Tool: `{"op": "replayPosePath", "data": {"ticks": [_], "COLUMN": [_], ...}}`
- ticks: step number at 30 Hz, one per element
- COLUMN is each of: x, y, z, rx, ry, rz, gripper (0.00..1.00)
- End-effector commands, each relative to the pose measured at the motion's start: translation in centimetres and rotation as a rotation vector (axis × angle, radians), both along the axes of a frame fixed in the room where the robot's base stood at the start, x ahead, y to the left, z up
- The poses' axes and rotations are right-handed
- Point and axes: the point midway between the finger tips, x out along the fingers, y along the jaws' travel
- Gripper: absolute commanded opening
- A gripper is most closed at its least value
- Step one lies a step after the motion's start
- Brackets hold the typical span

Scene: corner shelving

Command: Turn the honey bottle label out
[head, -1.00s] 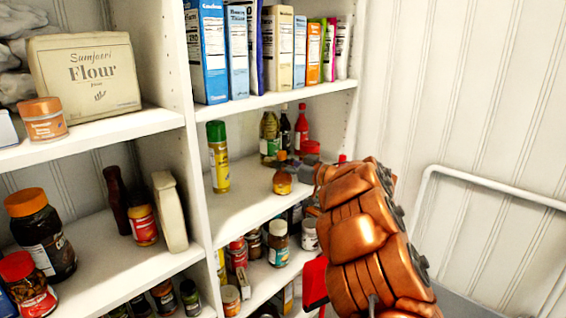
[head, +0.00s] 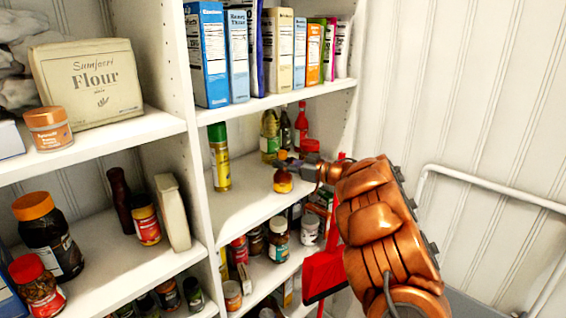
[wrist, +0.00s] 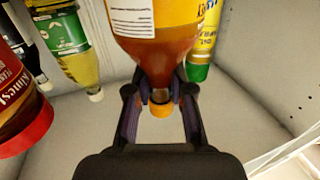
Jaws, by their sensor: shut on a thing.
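The honey bottle (head: 283,186) stands upright on the middle shelf (head: 240,205), a small amber bottle with an orange cap. My gripper (head: 289,164) reaches in from the right and is shut around its neck, just by the cap. In the wrist view the bottle (wrist: 150,50) appears upside down, with my gripper's fingers (wrist: 160,100) on both sides of the neck above the orange cap. A white text panel shows on the left of its side there, and a yellow label part with cut-off lettering on the right.
A yellow can with a green cap (head: 220,165) stands to the left. Behind are an oil bottle (head: 269,140), a dark red-capped bottle (head: 301,127) and a red-topped item (head: 310,146). The shelf's front left is clear. A red dustpan-like object (head: 323,272) hangs below my arm.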

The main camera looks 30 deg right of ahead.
Motion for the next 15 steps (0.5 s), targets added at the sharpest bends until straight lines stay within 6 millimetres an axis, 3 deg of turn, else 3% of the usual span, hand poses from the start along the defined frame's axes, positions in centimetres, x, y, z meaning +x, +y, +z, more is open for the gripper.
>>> {"op": "replayPosePath", "data": {"ticks": [15], "x": [0.05], "y": [0.05], "z": [-0.27], "rx": [0.005], "ry": [0.002], "rz": [0.116], "gripper": [0.00]}}
